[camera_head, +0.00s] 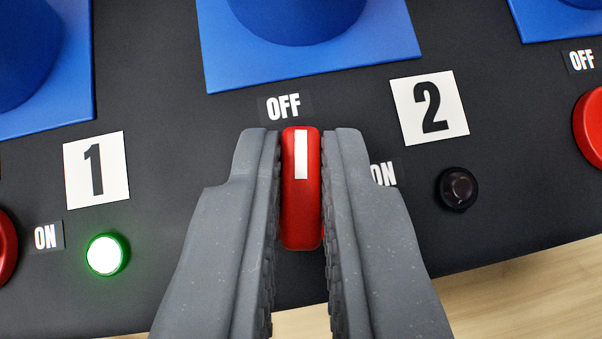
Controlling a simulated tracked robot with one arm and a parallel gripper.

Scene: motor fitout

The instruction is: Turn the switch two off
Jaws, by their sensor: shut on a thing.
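The red knob of switch two (301,215) is in the middle of the view, with a white mark on its far end pointing up at the OFF label (283,107). My gripper (302,150) is shut on this knob, one grey finger on each side. The ON label (384,173) is to the right of the knob, partly hidden by the right finger. The number 2 plate (430,107) is at the upper right. The lamp of switch two (457,189) is dark. The round base of the knob is hidden by the fingers.
On the left, the number 1 plate (96,170) stands above a lit green-white lamp (106,255). Parts of other red knobs show at both side edges. Blue motor bases (310,65) stand along the top. The black panel (160,290) ends above a wooden surface (530,295).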

